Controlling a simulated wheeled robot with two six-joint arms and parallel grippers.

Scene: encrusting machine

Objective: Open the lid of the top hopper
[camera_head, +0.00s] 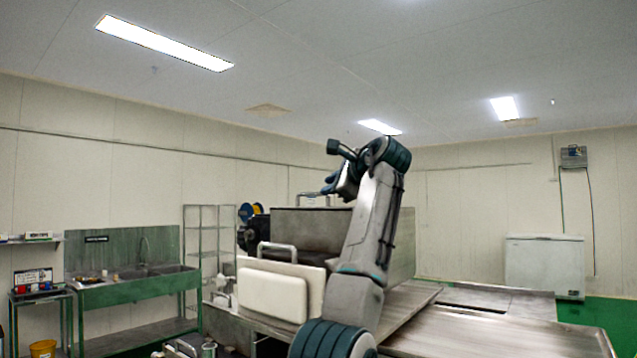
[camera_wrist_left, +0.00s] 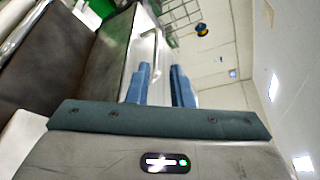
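The top hopper is a steel box; its grey upright panel (camera_head: 300,228) shows in the head view behind a dark opening. A thin bar handle (camera_head: 312,196) stands at the panel's top edge, and a handle also shows in the left wrist view (camera_wrist_left: 155,55). My left gripper (camera_head: 330,184) is raised by this top edge, close to the handle. In the left wrist view my left gripper's two blue fingers (camera_wrist_left: 159,86) are apart, with the handle appearing in line with the gap and nothing clearly gripped. Whether they touch the handle cannot be told. My right gripper is out of view.
A white block with a bar handle (camera_head: 275,296) is at the machine's front left. Flat steel surfaces (camera_head: 480,335) extend to the right. A green sink bench (camera_head: 135,290) and a wire rack (camera_head: 205,245) stand left; a white chest freezer (camera_head: 545,265) stands far right.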

